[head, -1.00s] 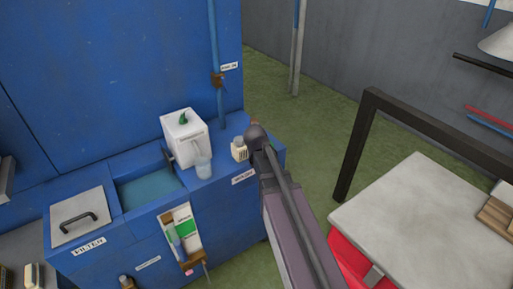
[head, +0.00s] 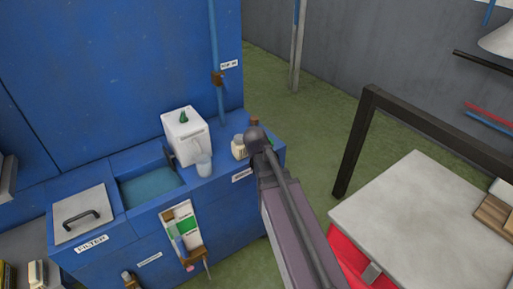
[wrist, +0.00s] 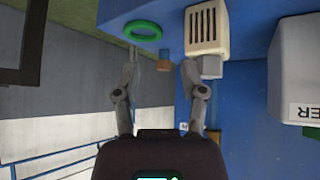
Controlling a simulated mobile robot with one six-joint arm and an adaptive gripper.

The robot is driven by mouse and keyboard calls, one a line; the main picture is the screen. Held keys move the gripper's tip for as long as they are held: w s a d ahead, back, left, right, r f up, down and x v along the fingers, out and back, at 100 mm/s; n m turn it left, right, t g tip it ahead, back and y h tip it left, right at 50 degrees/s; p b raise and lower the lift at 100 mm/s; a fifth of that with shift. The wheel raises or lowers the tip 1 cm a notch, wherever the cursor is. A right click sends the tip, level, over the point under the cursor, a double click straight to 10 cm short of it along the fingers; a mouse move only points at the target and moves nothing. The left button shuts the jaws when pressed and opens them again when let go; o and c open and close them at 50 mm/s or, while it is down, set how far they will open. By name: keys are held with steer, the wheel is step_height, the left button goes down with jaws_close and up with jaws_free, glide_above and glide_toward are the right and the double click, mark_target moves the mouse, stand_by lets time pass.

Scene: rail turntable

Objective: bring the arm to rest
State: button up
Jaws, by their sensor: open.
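My arm (head: 290,215) reaches up from the bottom of the head view, its dark rounded joint (head: 255,138) in front of the right end of the blue cabinet's ledge. My gripper is hidden there. In the wrist view my gripper (wrist: 158,65) shows two grey fingers spread apart with nothing held between them. A beige vented block with a grey cap (wrist: 207,35) is just past the right finger. A green ring (wrist: 143,30) and a small brown cylinder (wrist: 165,62) lie beyond the fingertips. I cannot tell whether the right finger touches the cap.
The blue cabinet (head: 110,70) has an open basin (head: 150,187), a handled filter lid (head: 84,214) and a white box (head: 184,135) with a clear cup (head: 203,165). A grey-topped table (head: 420,215) and black frame (head: 352,145) stand right. Green floor lies between.

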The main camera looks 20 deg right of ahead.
steer(key=s+a+n+g+y+p, duration=0.1)
steer(key=s+a+g, duration=0.1)
steer(key=s, duration=0.7)
steer(key=s+a+n+g+y+p, duration=0.1)
steer(key=s+a+g+p, duration=0.1)
steer(key=s+g, duration=0.3)
steer(key=s+a, duration=0.1)
steer(key=s, duration=0.3)
steer(key=shift+s+a+f+g+y+p, duration=0.2)
steer(key=shift+a+f+g+y+p, duration=0.1)
steer(key=shift+f, duration=0.05)
steer(key=shift+w, duration=0.1)
